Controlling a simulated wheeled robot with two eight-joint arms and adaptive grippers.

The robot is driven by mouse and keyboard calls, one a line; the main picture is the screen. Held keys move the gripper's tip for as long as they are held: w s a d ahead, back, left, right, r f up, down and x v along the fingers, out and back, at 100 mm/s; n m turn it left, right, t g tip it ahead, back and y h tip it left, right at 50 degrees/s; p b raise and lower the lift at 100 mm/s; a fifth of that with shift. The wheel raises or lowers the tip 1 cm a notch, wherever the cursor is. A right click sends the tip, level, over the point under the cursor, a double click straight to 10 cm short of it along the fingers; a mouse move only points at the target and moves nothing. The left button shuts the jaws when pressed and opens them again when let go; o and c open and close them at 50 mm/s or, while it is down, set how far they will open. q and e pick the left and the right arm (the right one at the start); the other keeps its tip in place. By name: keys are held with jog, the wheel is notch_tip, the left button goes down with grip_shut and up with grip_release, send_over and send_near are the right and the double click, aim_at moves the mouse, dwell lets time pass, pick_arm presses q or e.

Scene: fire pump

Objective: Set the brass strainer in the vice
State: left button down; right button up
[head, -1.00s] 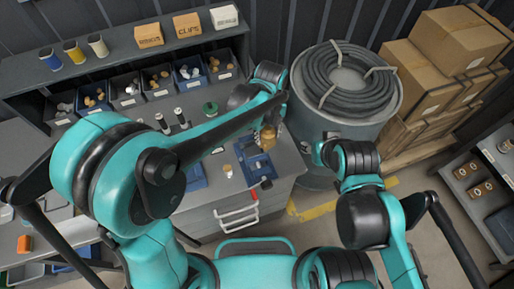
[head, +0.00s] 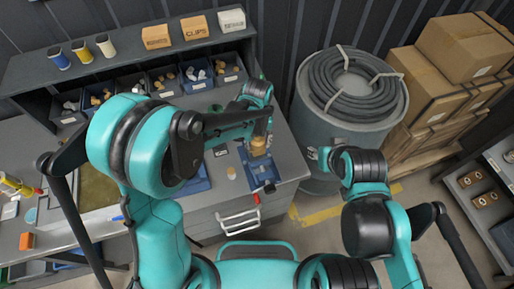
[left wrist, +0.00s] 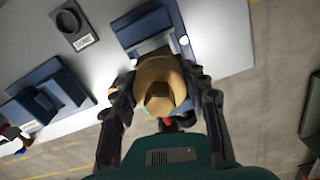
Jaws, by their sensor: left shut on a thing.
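My left gripper (head: 262,138) is shut on the brass strainer (head: 258,147). In the left wrist view the strainer (left wrist: 160,82) sits between the two fingers (left wrist: 160,100), its faceted end towards the camera. The blue vice (head: 248,170) stands at the right front of the grey bench. The strainer is over the vice in the head view and covers part of it. The vice (left wrist: 146,28) also shows behind the strainer in the left wrist view. I cannot tell whether strainer and vice touch.
A blue holder (left wrist: 55,88) and a dark round socket with a label (left wrist: 70,24) lie left of the vice. Parts bins (head: 195,75) line the bench's back. A grey drum with coiled hose (head: 352,85) stands right of the bench, with cardboard boxes (head: 465,45) beyond.

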pick_arm(q)
jog(key=shift+w+a+f, duration=0.1)
jog(key=shift+a+f, duration=0.05)
notch_tip(320, 180, down, 3)
jog(key=shift+f+b, duration=0.1)
jog(key=shift+b, duration=0.3)
jog(key=shift+f, duration=0.4)
jog(key=shift+f, duration=0.1)
jog(key=c, duration=0.8)
grip_release()
